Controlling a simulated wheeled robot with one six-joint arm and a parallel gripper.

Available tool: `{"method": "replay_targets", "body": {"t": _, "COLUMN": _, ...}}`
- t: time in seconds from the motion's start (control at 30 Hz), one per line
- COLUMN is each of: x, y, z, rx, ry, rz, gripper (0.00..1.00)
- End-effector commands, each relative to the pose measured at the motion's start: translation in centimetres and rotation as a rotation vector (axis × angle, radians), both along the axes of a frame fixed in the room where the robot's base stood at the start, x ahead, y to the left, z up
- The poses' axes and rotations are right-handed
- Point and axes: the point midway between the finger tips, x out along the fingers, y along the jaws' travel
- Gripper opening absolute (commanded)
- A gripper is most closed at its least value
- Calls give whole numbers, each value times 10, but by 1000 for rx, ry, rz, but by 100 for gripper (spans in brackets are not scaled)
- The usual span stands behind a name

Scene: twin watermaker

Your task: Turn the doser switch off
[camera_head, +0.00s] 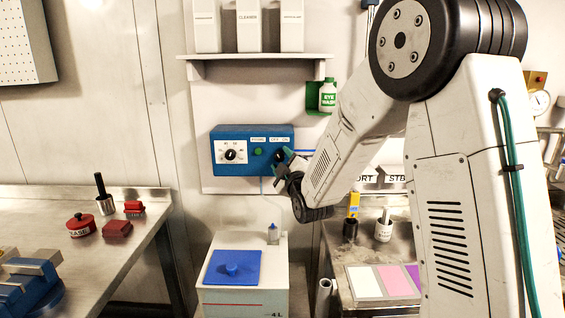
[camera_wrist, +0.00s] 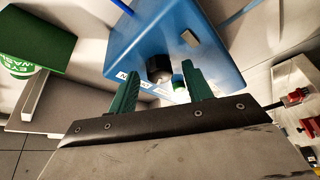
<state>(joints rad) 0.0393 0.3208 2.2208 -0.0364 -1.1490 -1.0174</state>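The blue doser box (camera_head: 228,132) is fixed to the back wall panel, with a white dial (camera_head: 232,151) on its left and a green button (camera_head: 258,151) in the middle. Its black switch knob (camera_head: 279,154) sits at the right, below an OFF/ON label, partly hidden by my gripper (camera_head: 287,163). In the wrist view the blue box (camera_wrist: 200,55) fills the upper middle, and the black knob (camera_wrist: 159,69) lies between and beyond the two green fingers. My gripper (camera_wrist: 160,75) is open, with nothing held. I cannot tell whether a finger touches the knob, or its exact setting.
A shelf (camera_head: 255,57) with white containers is above the box. A green eyewash bottle (camera_head: 327,96) in its holder is to the upper right, close to my arm. A white tank (camera_head: 243,297) with a blue lid stands below. Metal benches (camera_head: 150,205) flank it.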

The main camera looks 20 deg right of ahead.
Motion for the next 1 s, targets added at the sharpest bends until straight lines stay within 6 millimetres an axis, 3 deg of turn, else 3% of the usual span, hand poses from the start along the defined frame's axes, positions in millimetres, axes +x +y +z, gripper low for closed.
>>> {"method": "replay_targets", "body": {"t": 0.27, "x": -7, "y": 0, "z": -1, "rx": 0, "ry": -1, "rz": 0, "gripper": 50}}
{"method": "replay_targets", "body": {"t": 0.7, "x": -71, "y": 0, "z": -13, "rx": 0, "ry": 0, "rz": 0, "gripper": 50}}
{"method": "replay_targets", "body": {"t": 1.0, "x": -77, "y": 0, "z": -14, "rx": 0, "ry": -1, "rz": 0, "gripper": 50}}
